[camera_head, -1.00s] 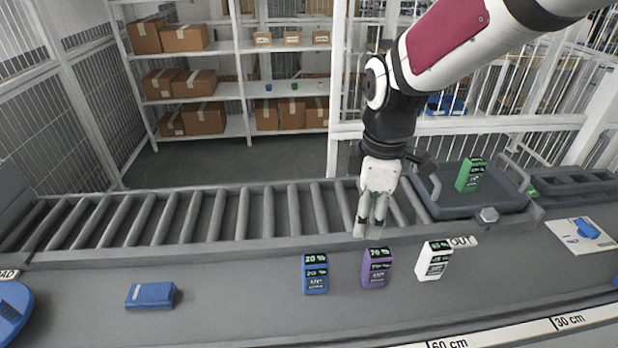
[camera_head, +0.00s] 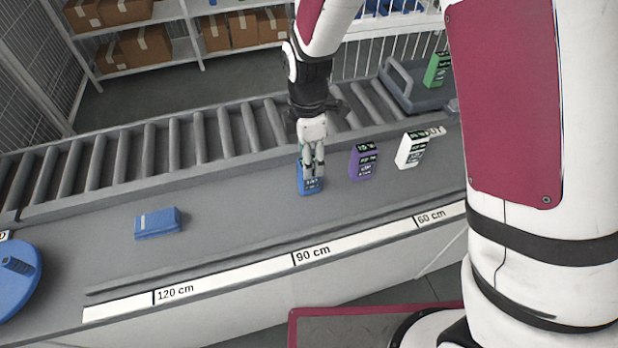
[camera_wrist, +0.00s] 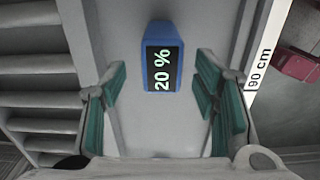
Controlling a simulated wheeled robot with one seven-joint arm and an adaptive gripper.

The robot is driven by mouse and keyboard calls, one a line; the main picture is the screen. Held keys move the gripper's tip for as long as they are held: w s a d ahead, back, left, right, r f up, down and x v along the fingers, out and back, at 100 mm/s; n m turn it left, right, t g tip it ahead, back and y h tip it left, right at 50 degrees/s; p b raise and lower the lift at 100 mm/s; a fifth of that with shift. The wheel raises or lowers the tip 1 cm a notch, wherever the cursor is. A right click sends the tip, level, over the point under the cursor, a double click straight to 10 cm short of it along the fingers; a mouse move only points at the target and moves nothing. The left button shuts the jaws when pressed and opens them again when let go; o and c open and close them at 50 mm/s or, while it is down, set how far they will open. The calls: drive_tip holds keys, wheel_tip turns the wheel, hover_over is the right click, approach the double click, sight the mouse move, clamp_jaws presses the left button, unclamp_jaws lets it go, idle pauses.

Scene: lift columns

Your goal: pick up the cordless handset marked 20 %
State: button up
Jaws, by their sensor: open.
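The blue cordless handset (camera_head: 309,184) stands upright on the grey work surface, partly hidden behind my gripper in the head view. In the wrist view the handset (camera_wrist: 161,62) shows its dark top display reading "20 %". My gripper (camera_head: 314,172) is above or close over the handset in the head view. In the wrist view my gripper (camera_wrist: 163,95) is open, its green-padded fingers apart, with the handset between and a little beyond them. I cannot tell whether a finger touches it.
A purple handset (camera_head: 363,162) and a white handset (camera_head: 412,150) stand to the right. A green handset (camera_head: 437,69) stands in a grey tray at the back right. A blue box-shaped thing (camera_head: 158,223) lies to the left. A roller conveyor (camera_head: 175,146) runs behind.

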sight(310, 185)
drive_tip(key=shift+d+f+p, duration=0.2)
drive_tip(key=shift+f+p, duration=0.4)
drive_tip(key=shift+f, duration=2.2)
clamp_jaws()
